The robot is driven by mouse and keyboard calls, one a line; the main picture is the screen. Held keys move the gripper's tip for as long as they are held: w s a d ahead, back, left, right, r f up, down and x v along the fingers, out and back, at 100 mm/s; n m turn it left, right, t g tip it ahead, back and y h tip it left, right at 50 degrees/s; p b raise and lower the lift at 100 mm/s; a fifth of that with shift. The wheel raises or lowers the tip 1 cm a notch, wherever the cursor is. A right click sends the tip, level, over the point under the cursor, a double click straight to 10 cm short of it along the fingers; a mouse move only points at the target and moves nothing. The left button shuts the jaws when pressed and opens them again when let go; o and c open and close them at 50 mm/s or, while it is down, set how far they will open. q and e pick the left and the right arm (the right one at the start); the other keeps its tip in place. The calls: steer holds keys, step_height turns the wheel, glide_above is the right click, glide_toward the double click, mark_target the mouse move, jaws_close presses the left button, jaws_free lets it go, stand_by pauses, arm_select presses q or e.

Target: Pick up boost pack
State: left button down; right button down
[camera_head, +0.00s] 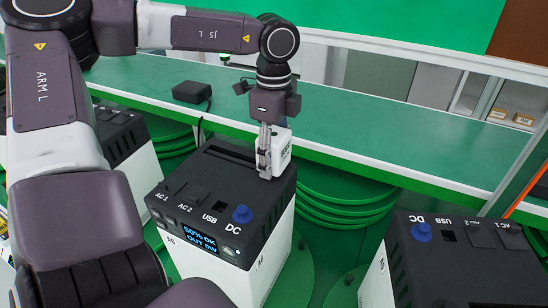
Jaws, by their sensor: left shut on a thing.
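My left gripper (265,160) points down over the top of the power station (215,200) in the middle. It is shut on a small white box (282,147), which looks like the boost pack. The box sits at the back right of the station's black top. I cannot tell whether it touches the top or is just above it. The gripper hides part of the box. The station's display reads 50% OK, OUT 0W, and a blue knob sits beside the DC label. My right gripper is not in view.
Another power station (460,255) stands at the lower right, and one (118,135) is partly behind my left arm. A small black box (192,92) with a cable lies on the green bench (370,125) behind. The bench top to its right is clear.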

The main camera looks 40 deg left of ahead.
arm_select(q)
steer(key=shift+w+r, duration=0.1)
steer(key=shift+r, duration=0.4)
step_height(320, 180, up, 19)
steer(key=b, duration=0.4)
